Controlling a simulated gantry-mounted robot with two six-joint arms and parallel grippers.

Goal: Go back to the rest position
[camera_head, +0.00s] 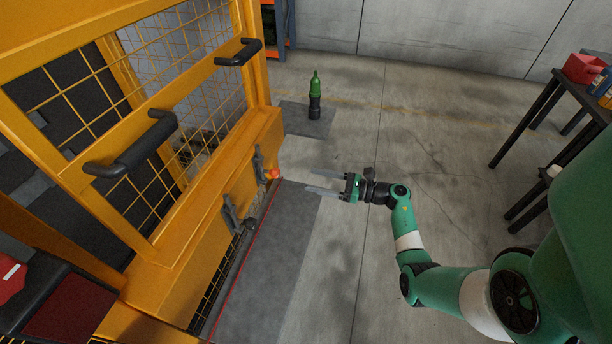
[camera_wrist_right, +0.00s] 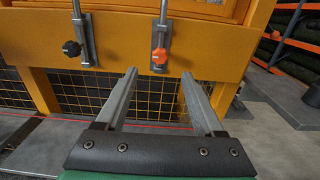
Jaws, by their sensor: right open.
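My right gripper (camera_head: 323,182) is open and empty in the head view. It is held out in the air to the right of the yellow machine frame (camera_head: 215,190). In the right wrist view its two fingers (camera_wrist_right: 158,85) stand apart with nothing between them. They point at the yellow frame's lower beam. An orange knob (camera_wrist_right: 159,56) on a metal latch lies beyond the fingers. A dark knob (camera_wrist_right: 71,48) sits on a second latch to its left. The orange knob also shows in the head view (camera_head: 274,173), left of the gripper and apart from it. My left gripper is not in view.
Black handles (camera_head: 238,52) stick out from the yellow mesh door. A green and black bottle-like object (camera_head: 315,96) stands on the floor behind the gripper. A dark table (camera_head: 545,110) with a red box (camera_head: 583,69) stands at the right. Grey concrete floor lies clear between.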

